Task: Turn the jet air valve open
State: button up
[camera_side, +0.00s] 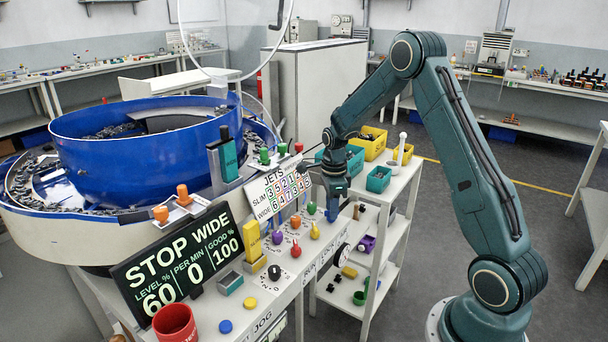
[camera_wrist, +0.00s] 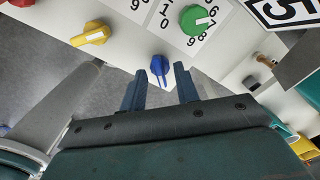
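A small blue knob with a pointed handle (camera_wrist: 160,67), likely the jet air valve, sits at the edge of the white panel (camera_wrist: 128,54) in the wrist view. No readable label names it. My gripper (camera_wrist: 160,76) is open, its two blue fingers apart, with the blue knob showing between their tips. No grip on the knob is visible, and I cannot tell the remaining gap. In the side view my gripper (camera_side: 332,210) points down at the panel's right end, and the blue knob is not clearly distinguishable there.
A green dial knob (camera_wrist: 196,20) and a yellow handle knob (camera_wrist: 92,36) sit close to the blue knob. A red knob (camera_side: 296,249) and a purple knob (camera_side: 277,237) share the panel. A shelf with yellow bins (camera_side: 372,142) stands right of it; a blue bowl (camera_side: 140,160) stands left.

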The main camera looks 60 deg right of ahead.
jog(key=shift+r, duration=0.15)
notch_tip(320, 180, up, 14)
jog(key=shift+f, duration=0.2)
dwell(0.5)
